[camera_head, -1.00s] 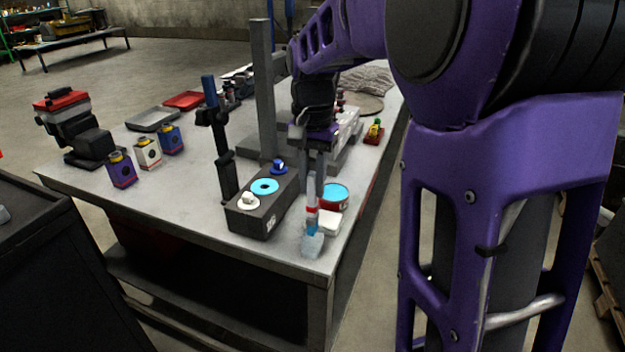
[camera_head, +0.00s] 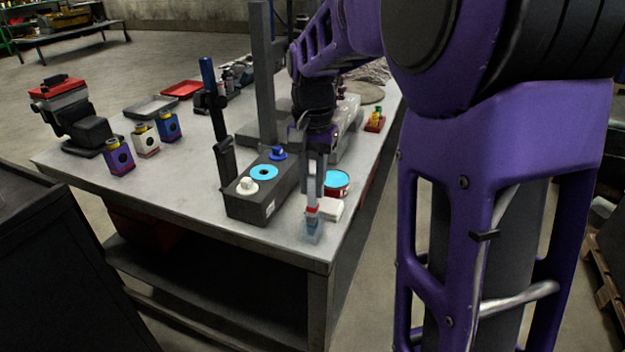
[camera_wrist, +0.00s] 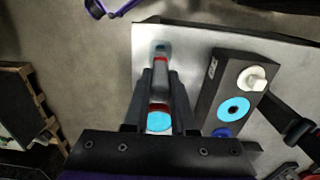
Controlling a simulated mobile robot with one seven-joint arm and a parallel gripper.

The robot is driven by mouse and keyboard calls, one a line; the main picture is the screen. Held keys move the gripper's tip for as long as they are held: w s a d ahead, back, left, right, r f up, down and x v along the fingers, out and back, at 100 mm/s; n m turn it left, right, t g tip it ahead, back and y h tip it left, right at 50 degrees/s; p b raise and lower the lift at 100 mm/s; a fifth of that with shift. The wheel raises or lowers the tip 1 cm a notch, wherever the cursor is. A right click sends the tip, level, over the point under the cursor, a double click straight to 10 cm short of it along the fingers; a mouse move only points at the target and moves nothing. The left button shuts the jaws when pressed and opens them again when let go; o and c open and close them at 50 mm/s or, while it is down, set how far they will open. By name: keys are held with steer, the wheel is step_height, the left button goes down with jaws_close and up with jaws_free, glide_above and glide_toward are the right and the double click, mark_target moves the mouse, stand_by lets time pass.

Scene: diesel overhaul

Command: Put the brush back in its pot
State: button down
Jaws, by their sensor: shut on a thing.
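My gripper (camera_head: 313,192) points down near the bench's front right corner, shut on the brush (camera_head: 312,209), whose pale handle runs between the fingers. The brush has a red band and blue bristles and looks upright. Its bristle end is inside the pot (camera_head: 313,234), a small clear, pale blue-grey container on the bench; whether it touches the bottom I cannot tell. In the wrist view the brush (camera_wrist: 160,66) extends from the fingers into the pot (camera_wrist: 160,46).
A red can with cyan contents (camera_head: 336,183) and a white block (camera_head: 332,210) stand close behind and right of the pot. A dark box (camera_head: 262,208) with white, cyan and blue round parts stands left. A grey post (camera_head: 264,80) rises behind. Bench edges are near the pot.

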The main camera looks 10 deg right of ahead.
steer(key=shift+f+b, duration=0.35)
steer(key=shift+f, duration=0.35)
steer(key=c, duration=0.7)
jaws_free()
steer(key=shift+o, duration=0.2)
step_height(320, 180, up, 18)
steer(key=p, duration=0.4)
steer(key=shift+f, duration=0.25)
